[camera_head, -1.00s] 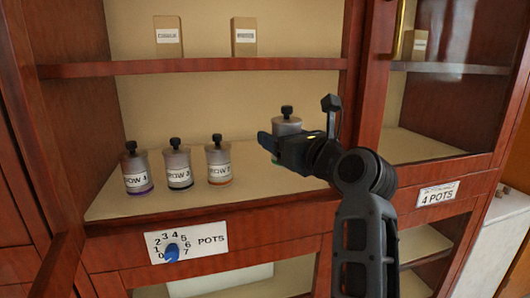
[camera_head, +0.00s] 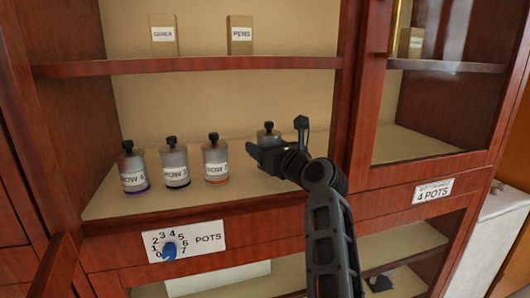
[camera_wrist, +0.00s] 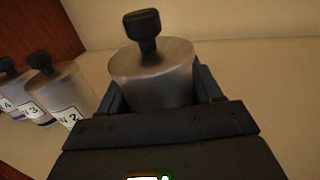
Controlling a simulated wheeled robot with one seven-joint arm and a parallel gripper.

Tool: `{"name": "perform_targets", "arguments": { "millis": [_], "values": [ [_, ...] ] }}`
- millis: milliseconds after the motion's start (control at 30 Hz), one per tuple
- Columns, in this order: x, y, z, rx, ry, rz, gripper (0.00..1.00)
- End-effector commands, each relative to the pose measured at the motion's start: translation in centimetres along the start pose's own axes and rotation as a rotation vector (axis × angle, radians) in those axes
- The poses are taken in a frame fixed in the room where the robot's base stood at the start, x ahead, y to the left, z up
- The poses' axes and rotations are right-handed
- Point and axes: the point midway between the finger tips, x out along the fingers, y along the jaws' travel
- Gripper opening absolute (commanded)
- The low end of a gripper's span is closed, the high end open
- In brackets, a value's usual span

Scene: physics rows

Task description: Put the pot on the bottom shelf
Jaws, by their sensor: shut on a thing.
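The black-banded pot (camera_head: 175,165) and purple-banded pot (camera_head: 133,170) stand further left. A dial plate (camera_head: 184,242) reading POTS is below the shelf. The upper shelf (camera_head: 190,66) holds two small boxes.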

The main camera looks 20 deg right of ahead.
Motion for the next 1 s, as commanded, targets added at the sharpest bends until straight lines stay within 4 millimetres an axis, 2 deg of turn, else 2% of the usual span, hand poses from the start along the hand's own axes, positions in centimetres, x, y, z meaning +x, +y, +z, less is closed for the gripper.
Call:
{"name": "perform_targets", "arguments": {
  "millis": [100,467,500,767,1000],
  "values": [
    [0.31,-0.06,-1.18,0.002,0.0,0.0,0.22],
    [0.36,-0.07,-1.55,0.0,-0.002,0.0,0.22],
    [0.36,-0.07,-1.66,0.0,0.0,0.0,0.66],
    [0.36,-0.07,-1.63,0.001,0.0,0.0,0.9],
    [0.36,-0.07,-1.5,0.001,-0.001,0.0,0.9]
  ]
}}
